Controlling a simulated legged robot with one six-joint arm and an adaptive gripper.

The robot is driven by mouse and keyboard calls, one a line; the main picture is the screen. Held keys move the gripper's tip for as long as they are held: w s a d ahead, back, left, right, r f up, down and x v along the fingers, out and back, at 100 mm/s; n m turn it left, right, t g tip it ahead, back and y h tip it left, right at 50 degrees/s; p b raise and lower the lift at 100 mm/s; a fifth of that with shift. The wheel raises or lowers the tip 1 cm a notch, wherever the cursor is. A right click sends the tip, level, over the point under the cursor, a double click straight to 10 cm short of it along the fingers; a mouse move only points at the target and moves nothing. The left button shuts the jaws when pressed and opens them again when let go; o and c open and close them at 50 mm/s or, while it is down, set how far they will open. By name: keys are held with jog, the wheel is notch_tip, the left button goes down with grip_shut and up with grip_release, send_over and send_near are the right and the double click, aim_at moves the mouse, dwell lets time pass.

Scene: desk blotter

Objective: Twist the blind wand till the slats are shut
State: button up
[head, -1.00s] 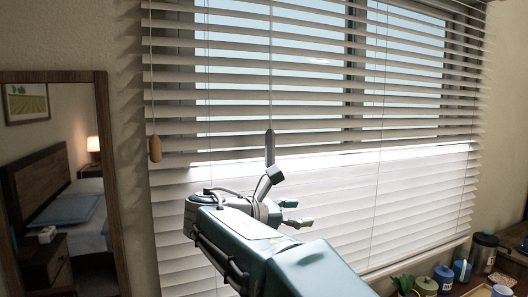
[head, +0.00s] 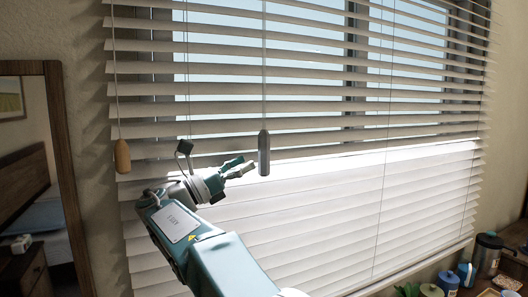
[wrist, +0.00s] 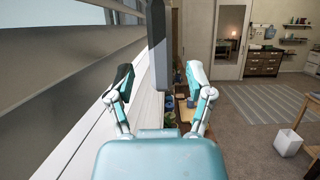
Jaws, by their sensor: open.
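The blind wand (head: 264,153) hangs upright on a thin line and ends in a grey handle. The slats (head: 330,104) are tilted with gaps showing pale blue daylight in the upper part; the lower part looks white and close. My gripper (head: 243,166) is open and empty just left of the handle, its fingers pointing towards it. In the wrist view the handle (wrist: 158,45) hangs in line with the space between my spread fingertips (wrist: 160,78), with a gap to each. I cannot tell its exact depth from the fingertips.
A wooden cord pull (head: 122,156) hangs on the left of the blind. A framed mirror (head: 62,170) stands at the far left. A dark tumbler (head: 487,255) and blue containers (head: 447,281) are at the lower right. In the wrist view, open floor (wrist: 240,125) lies to the right.

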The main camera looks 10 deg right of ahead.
aim_at(264, 175)
jog(key=shift+x, duration=2.9)
